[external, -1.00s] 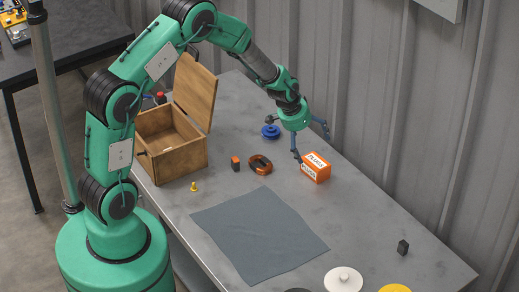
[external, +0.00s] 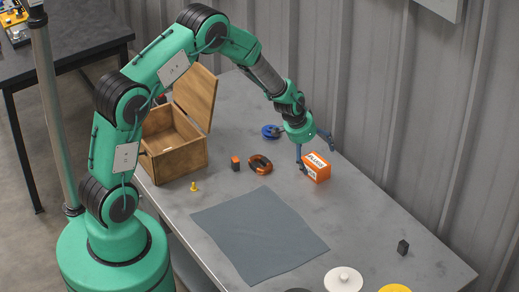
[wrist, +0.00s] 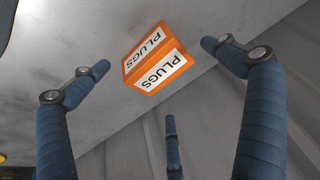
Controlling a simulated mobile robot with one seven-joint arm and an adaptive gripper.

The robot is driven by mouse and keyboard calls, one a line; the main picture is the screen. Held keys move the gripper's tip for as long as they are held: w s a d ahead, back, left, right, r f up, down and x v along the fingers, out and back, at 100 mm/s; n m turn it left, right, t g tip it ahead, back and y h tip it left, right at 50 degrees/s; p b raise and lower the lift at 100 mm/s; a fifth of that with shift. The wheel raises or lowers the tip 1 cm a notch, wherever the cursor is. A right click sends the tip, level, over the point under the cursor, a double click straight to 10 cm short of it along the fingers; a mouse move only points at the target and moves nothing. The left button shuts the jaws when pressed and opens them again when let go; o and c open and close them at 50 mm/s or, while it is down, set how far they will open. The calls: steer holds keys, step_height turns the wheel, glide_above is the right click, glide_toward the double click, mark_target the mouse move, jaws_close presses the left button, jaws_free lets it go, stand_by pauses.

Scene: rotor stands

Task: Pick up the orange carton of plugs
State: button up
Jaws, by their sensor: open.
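The orange carton of plugs (external: 316,168), with white PLUGS labels, stands on the grey table near its back edge, below my gripper. My gripper (external: 316,157) is open and above the carton, with its fingers spread about it. In the wrist view the carton (wrist: 156,61) lies between the blue fingers of my gripper (wrist: 160,80), with clear gaps on either side. A third finger shows at the bottom middle. The fingers do not appear to touch the carton, and nothing is held.
A wooden box (external: 174,152) with its lid up stands at the left. A blue spool-like part (external: 270,131), an orange-black ring (external: 260,164) and a small orange-black block (external: 235,163) lie nearby. A grey cloth (external: 258,234) covers the middle front. The corrugated wall (external: 400,110) rises behind the table.

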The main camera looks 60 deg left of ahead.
mark_target(317, 160)
steer(key=shift+b+x, duration=0.6)
steer(key=shift+x, duration=1.95)
steer(key=shift+d, duration=0.15)
steer(key=c, duration=1.6)
steer(key=shift+r, duration=0.15)
steer(key=shift+c, duration=0.2)
steer(key=shift+r, duration=0.6)
steer(key=shift+c, duration=0.8)
steer(key=shift+p+v, duration=0.6)
steer(key=shift+v, duration=0.65)
steer(key=s, duration=0.5)
steer(key=s+d+r, duration=0.1)
steer(key=s, duration=0.4)
steer(key=s+d, duration=0.1)
steer(key=s, duration=0.4)
steer(key=shift+d+r, duration=0.15)
steer(key=shift+d, duration=0.05)
